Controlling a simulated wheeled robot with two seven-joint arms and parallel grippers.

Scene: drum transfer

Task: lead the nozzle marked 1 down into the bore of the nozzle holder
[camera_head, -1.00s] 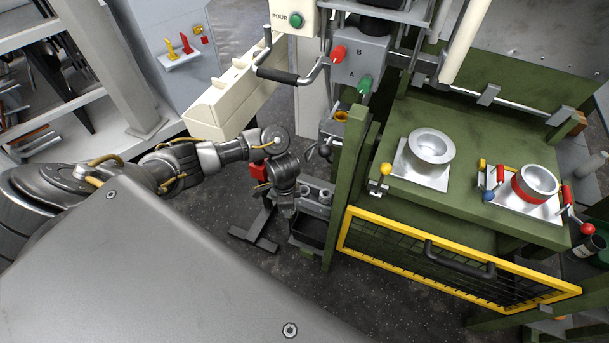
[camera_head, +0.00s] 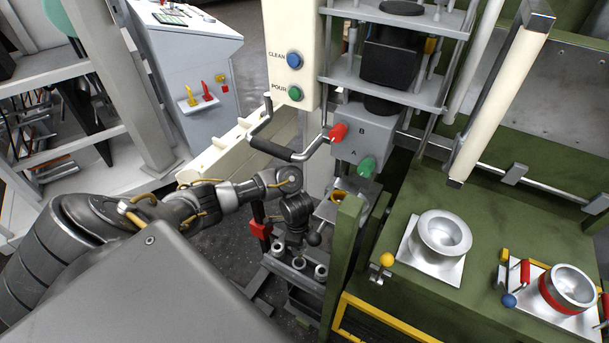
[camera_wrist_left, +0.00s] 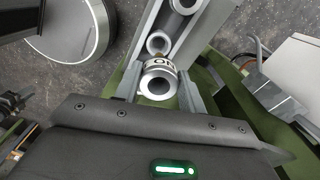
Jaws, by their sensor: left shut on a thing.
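My left gripper (camera_head: 295,243) hangs in front of the machine, just above a rack of silver rings. In the left wrist view the gripper (camera_wrist_left: 160,88) is shut on a short silver nozzle (camera_wrist_left: 158,83), with a finger on each side. My right gripper is out of view.
The grey rack (camera_head: 292,297) bears several silver rings below the gripper. A bent crank handle (camera_head: 270,149) and valve block (camera_head: 364,138) stand above. A green post (camera_head: 343,255) is close on the right. The green table (camera_head: 400,290) carries two metal cups.

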